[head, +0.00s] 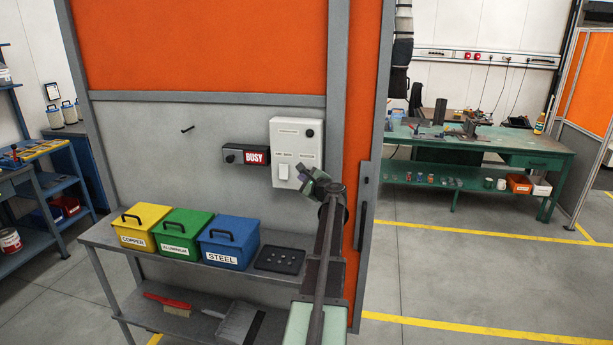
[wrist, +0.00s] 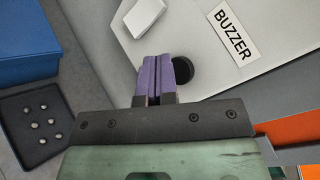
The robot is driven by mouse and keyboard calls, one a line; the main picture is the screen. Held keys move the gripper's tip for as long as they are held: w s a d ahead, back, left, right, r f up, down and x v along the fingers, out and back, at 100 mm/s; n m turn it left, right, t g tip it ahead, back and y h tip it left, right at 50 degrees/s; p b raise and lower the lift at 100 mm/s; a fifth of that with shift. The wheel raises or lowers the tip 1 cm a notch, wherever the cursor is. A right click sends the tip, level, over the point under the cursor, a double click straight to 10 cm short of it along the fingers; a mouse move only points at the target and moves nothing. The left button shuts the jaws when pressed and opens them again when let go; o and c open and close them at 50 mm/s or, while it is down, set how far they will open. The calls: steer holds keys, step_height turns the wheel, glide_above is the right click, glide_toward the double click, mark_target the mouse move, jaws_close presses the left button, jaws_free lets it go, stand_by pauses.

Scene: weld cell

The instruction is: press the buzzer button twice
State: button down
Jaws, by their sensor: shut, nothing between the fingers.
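The buzzer button (wrist: 184,70) is a round black button on a pale control box (head: 285,132), near the BUZZER label (wrist: 232,36) in the wrist view. In the head view my gripper (head: 301,169) is in front of the box's lower right part, and I cannot make out the button there. My gripper is shut and empty; its purple fingers (wrist: 159,58) lie together. In the wrist view the fingertips are just left of the button and overlap its edge. I cannot tell whether they touch it.
A white rocker switch (head: 283,172) is left of my gripper on the box. A BUSY sign (head: 256,156) hangs left of the box. Below, a shelf holds yellow (head: 141,226), green (head: 182,234) and blue (head: 228,242) bins and a black tray (head: 280,260).

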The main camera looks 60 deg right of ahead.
steer(key=shift+d, duration=0.15)
steer(key=shift+w+d, duration=0.1)
steer(key=shift+d, duration=0.15)
steer(key=shift+d, duration=0.45)
stand_by(0.8)
steer(key=shift+a, duration=0.85)
steer(key=a, duration=0.2)
steer(key=s+a, duration=0.1)
steer(key=a, duration=0.2)
steer(key=shift+s, duration=0.1)
stand_by(0.8)
